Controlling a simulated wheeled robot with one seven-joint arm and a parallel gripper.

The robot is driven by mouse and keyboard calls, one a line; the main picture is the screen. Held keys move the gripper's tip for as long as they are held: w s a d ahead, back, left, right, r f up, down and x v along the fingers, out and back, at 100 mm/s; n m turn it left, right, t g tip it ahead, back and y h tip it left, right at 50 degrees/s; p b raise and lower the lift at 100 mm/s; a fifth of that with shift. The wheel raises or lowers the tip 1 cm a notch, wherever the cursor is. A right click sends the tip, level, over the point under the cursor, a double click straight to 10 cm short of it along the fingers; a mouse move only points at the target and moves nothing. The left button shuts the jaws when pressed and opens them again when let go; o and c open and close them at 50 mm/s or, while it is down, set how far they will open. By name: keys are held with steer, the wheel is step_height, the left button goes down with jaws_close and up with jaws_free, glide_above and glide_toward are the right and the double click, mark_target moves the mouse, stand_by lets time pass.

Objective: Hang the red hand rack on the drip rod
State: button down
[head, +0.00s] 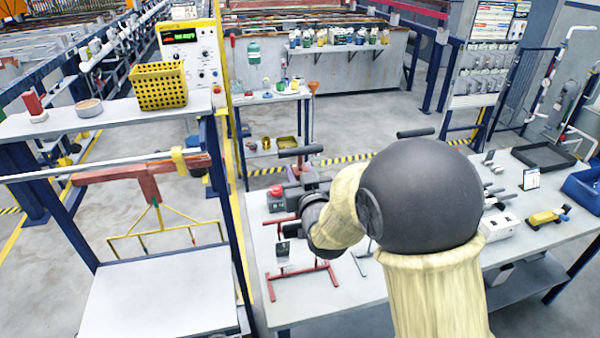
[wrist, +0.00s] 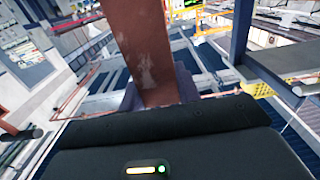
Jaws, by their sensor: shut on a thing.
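The red hand rack (head: 300,270) shows in the head view as a thin red frame at the left end of the grey worktable, partly hidden behind my gripper. My gripper (head: 298,218) is at its upper part and points left. In the wrist view, a reddish-brown bar of the rack (wrist: 152,60) stands between the jaws, which are shut on it. I cannot tell whether the rack touches the table. The drip rod (head: 40,172) is a pale rod across the stand at the left. A yellow rack (head: 165,234) hangs there below reddish bars.
A white tray surface (head: 160,300) lies under the rod. The shelf above holds a yellow basket (head: 160,86) and a round tin (head: 88,108). A yellow post (head: 232,160) stands between rod and worktable. A red-topped jar (head: 275,198) is near my gripper.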

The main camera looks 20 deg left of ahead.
mark_target(301, 155)
steer(key=shift+r+p, duration=0.55)
steer(key=shift+r, duration=0.95)
stand_by(0.3)
steer(key=shift+r+p, duration=0.3)
steer(key=shift+r, duration=1.05)
steer(key=shift+f+b, duration=2.75)
steer(key=shift+b, duration=0.15)
steer(key=c, duration=0.9)
jaws_free()
steer(key=shift+f, duration=0.15)
steer(key=b+v, duration=0.6)
steer(key=v, duration=1.1)
steer(key=shift+s+b, duration=0.2)
steer(key=shift+b, duration=0.15)
